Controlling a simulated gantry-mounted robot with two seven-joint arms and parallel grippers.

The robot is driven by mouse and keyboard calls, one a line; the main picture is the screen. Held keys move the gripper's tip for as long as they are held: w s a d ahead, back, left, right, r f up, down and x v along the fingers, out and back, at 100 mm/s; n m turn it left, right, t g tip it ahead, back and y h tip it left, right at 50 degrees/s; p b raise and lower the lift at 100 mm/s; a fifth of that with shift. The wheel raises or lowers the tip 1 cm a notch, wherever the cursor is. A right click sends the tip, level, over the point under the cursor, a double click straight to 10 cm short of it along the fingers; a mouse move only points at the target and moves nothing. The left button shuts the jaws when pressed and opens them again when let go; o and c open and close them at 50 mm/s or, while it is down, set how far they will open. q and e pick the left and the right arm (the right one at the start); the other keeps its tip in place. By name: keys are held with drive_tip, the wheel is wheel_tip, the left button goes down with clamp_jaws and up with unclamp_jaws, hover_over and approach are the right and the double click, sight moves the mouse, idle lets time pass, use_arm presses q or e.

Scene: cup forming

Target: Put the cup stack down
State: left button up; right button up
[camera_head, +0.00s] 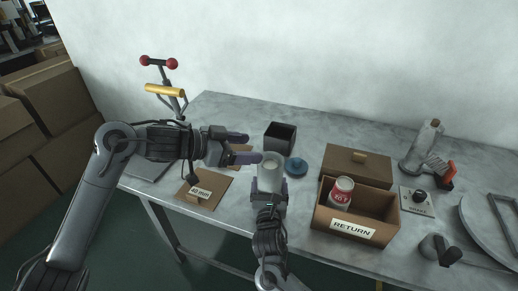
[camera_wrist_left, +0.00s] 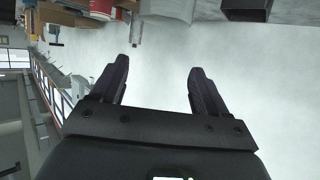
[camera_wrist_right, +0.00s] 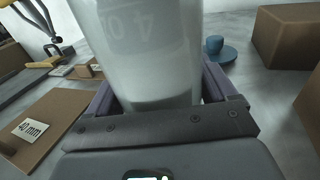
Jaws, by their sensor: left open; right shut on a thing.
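The cup stack (camera_head: 270,172) is whitish and translucent, and stands upright between the fingers of my right gripper (camera_head: 269,190), which is shut on it. In the right wrist view the cup stack (camera_wrist_right: 145,50) fills the middle, with faint markings on its side. The head view shows it in front of the dark square bin; whether its base touches the table is hidden. My left gripper (camera_head: 243,149) is open and empty, to the upper left of the stack. Its two spread fingers (camera_wrist_left: 160,88) show with nothing between them in the left wrist view.
A brown RETURN box (camera_head: 318,217) with a red-and-white cup (camera_head: 341,192) stands right of the stack. A dark bin (camera_head: 280,138) and a blue round piece (camera_head: 297,166) are behind it. A brown board with a 40 mm label (camera_head: 201,192) lies left.

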use_arm(q)
drive_tip(key=v, duration=0.6)
drive_tip(key=shift+s+a, duration=0.2)
drive_tip(key=shift+a, duration=0.05)
use_arm(e)
drive_tip(key=o, duration=0.8)
